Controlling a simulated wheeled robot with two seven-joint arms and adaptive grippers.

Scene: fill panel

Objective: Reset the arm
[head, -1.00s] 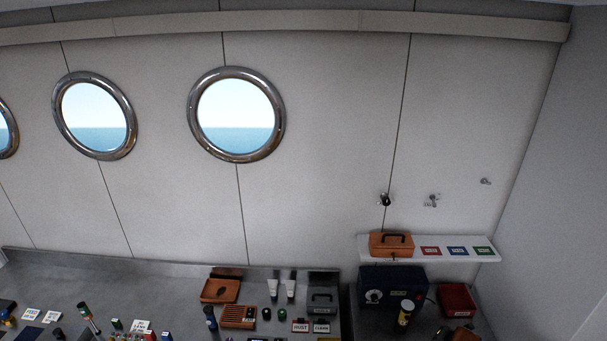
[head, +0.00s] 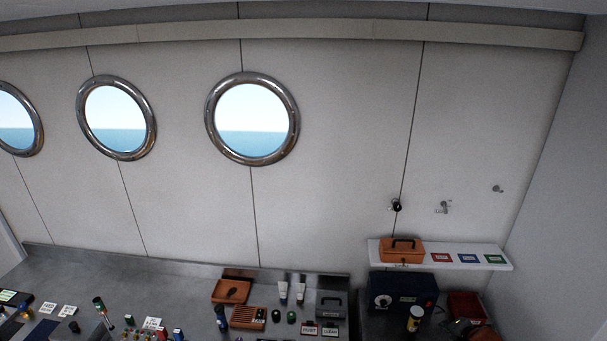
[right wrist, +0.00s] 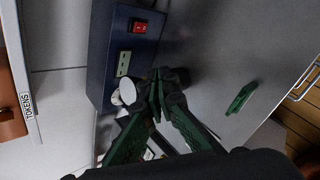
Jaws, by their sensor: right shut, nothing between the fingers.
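My right gripper (right wrist: 157,95) shows in the right wrist view, with green finger pads on dark links. Its fingers are closed together with nothing between them. It is in front of a dark blue box with a red switch (right wrist: 112,55) and a white round knob or disc (right wrist: 127,90); I cannot tell whether it touches them. In the head view neither gripper can be made out. My left gripper is in neither view.
A wall shelf (head: 496,265) holds an orange-brown box (head: 401,250) and three coloured labels. Below stand the blue box (head: 401,292), a yellow-and-white cylinder (head: 415,318) and a red bin (head: 466,304). The grey counter (head: 150,272) holds many small items; its back left is clear.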

